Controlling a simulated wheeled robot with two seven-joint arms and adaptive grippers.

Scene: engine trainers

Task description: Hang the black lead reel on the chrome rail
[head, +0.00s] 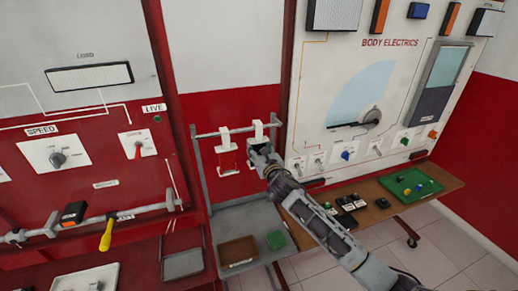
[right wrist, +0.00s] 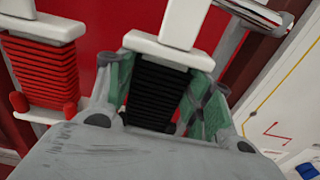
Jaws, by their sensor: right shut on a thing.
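The black lead reel (right wrist: 153,97) has a white frame and a white hanger (right wrist: 167,42). My right gripper (right wrist: 156,88) is shut on it, with green fingertips on both sides. In the head view my right gripper (head: 260,150) hides most of the reel, and its white hanger (head: 258,130) shows upright at the rail's right part. The chrome rail (head: 238,129) runs across a stand against the red wall; its end also shows in the right wrist view (right wrist: 258,12). I cannot tell whether the hanger rests on the rail. My left gripper is not in view.
A red lead reel (head: 228,161) hangs on the rail just left of the black one; it also shows in the right wrist view (right wrist: 40,74). The Body Electrics board (head: 330,55) is close on the right.

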